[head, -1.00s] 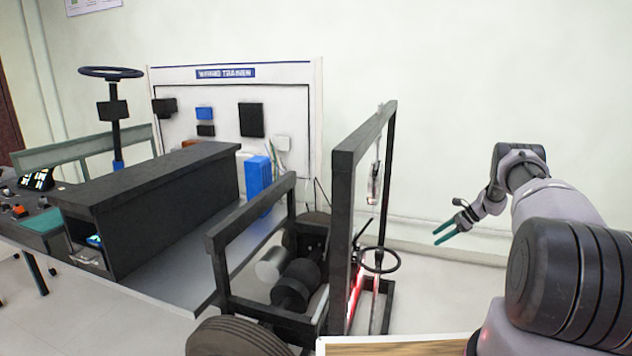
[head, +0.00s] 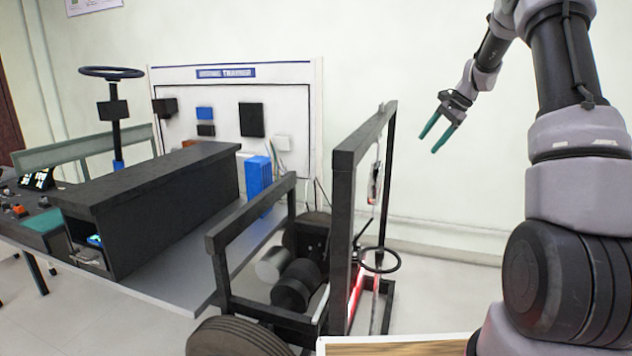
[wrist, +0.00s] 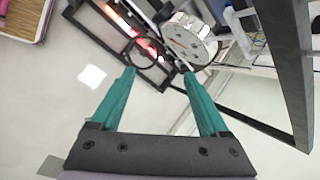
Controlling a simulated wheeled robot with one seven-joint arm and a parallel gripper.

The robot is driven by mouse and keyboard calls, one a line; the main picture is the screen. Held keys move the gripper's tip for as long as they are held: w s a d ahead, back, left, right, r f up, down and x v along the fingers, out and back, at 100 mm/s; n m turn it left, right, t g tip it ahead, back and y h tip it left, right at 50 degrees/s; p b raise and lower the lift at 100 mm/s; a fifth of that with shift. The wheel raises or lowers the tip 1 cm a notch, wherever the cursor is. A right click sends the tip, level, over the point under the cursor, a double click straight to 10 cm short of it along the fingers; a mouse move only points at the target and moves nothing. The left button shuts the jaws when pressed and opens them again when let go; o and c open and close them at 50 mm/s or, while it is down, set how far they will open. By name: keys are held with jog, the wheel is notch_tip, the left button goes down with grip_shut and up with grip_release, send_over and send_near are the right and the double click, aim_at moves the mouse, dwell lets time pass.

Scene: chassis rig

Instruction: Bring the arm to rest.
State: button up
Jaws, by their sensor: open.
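My gripper (head: 437,134) is raised in front of the pale wall, right of the black frame's top. Its two teal fingers are apart and point down to the left, with nothing between them. In the wrist view my gripper (wrist: 163,88) also shows open and empty. My arm rises on the right side of the head view, bends at the top and comes down to the gripper. The gripper touches nothing that I can see.
A tall black frame (head: 345,220) with a small steering wheel (head: 380,260) stands left of my arm. A wheeled chassis rig, a grey bench (head: 190,285) and a white wiring board (head: 285,110) lie further left. The wall area around my gripper is clear.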

jog(key=s+a+r+n+t+h, duration=0.1)
jog(key=s+a+r+n, duration=0.25)
jog(key=s+r, duration=0.5)
jog(key=s+a+r+n+t+h, duration=0.15)
jog(key=s+a+r, duration=0.4)
jog(key=s, duration=0.65)
jog(key=s+a+f+n+t, duration=0.1)
jog(key=s+n, duration=0.4)
jog(key=s, duration=1.5)
jog(key=shift+a+f, duration=0.3)
jog(key=shift+a, duration=0.4)
jog(key=shift+w+t+h, duration=0.1)
jog(key=shift+t+h, duration=0.15)
